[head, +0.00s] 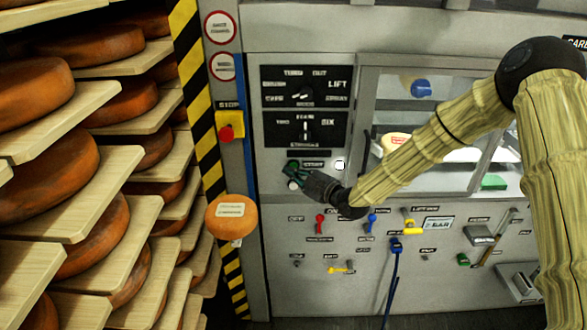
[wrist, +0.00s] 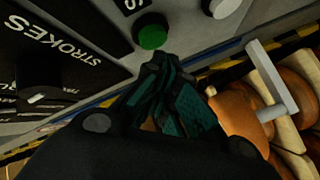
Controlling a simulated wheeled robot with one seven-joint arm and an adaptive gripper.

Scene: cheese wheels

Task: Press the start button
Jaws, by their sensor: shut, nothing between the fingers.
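The green button (wrist: 152,32) is round and raised on the grey panel, beside a dark label with only an "S" readable in the wrist view. In the head view the green button (head: 291,164) sits below the two black dial plates, partly covered by my gripper (head: 295,174). My gripper is shut and empty. In the wrist view its fingertips (wrist: 165,62) are just below the green button, with a small gap in the picture. I cannot tell whether they touch it or the panel. A white round button (wrist: 224,7) is next to the green one.
Black dial plates (head: 303,87) are above. A red stop button (head: 226,132) on a yellow box is to the left. An orange cheese wheel (head: 231,217) is left of the lower panel. Several coloured levers and switches (head: 320,223) line the lower panel. Cheese shelves (head: 85,205) fill the left.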

